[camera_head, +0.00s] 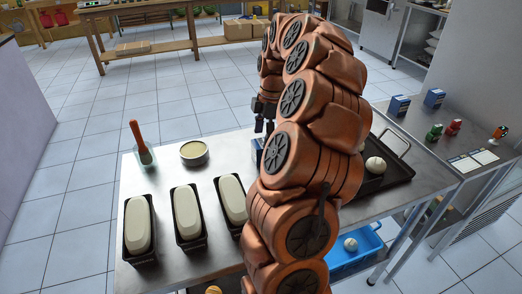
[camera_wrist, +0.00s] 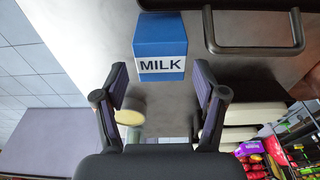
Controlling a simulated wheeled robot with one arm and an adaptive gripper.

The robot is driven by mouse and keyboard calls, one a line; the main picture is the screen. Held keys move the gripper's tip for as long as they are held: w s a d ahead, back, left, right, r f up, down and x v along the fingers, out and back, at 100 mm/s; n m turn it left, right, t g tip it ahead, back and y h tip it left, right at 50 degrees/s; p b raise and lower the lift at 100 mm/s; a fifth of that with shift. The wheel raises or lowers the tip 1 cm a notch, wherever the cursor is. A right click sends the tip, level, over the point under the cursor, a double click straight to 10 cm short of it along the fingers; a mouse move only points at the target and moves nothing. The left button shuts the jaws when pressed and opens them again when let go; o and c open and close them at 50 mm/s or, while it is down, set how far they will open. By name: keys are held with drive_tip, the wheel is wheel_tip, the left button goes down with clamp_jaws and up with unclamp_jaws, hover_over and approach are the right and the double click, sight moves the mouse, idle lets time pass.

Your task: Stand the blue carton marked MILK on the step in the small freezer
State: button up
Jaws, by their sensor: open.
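The blue carton marked MILK (camera_wrist: 162,35) stands on the steel table, ahead of my gripper (camera_wrist: 160,85) in the wrist view. Its white label faces me. The two fingers are apart and empty, with the carton just beyond their tips, not clearly between them. In the head view, my gripper (camera_head: 264,118) points down over the table's far edge. A sliver of a blue carton (camera_head: 257,148) shows there below it, mostly hidden by my arm. I cannot make out the small freezer or its step in either view.
Three loaf tins (camera_head: 188,218) of dough, a round tin (camera_head: 194,153) and a clear tub (camera_head: 145,154) with an orange-handled tool stand on the table. A dark tray (camera_head: 392,172) lies right of my arm.

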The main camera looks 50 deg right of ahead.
sight(261, 151)
drive_tip(key=shift+w+a+f+p, duration=0.1)
drive_tip(key=shift+a+f+p, duration=0.1)
drive_tip(key=shift+f, duration=1.45)
drive_tip(key=shift+a+f+p, duration=0.2)
drive_tip(key=shift+f, duration=1.4)
drive_tip(key=c, duration=1.2)
